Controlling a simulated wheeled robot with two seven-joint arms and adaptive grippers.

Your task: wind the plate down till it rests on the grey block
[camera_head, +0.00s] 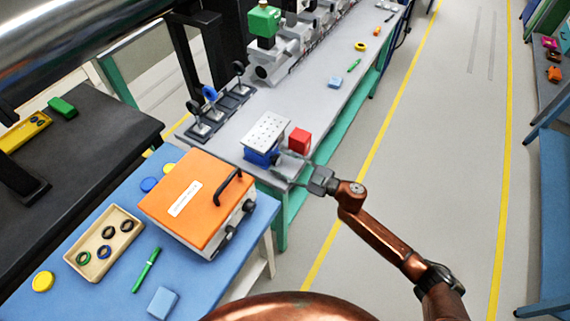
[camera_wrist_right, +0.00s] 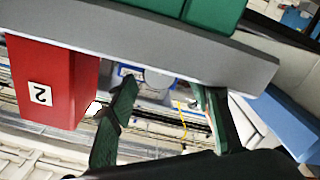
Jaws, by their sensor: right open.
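The pale perforated plate (camera_head: 266,131) sits on top of a blue jack (camera_head: 260,158) at the near end of the grey bench. A dark knob (camera_head: 278,159) shows on the side of the jack towards my gripper. In the right wrist view a round grey knob (camera_wrist_right: 158,78) lies between and beyond the fingers. My right gripper (camera_head: 297,170) is open and empty beside the jack, near the bench edge; its dark fingers (camera_wrist_right: 165,88) stand apart in the wrist view. No grey block can be made out under the plate. My left gripper is not in view.
A red block (camera_head: 299,140) stands close to the jack; its label "2" shows in the wrist view (camera_wrist_right: 40,92). The grey bench (camera_head: 308,103) carries optics posts and a green-topped device. An orange case (camera_head: 190,205) stands on the blue table nearby. The floor right of the bench is clear.

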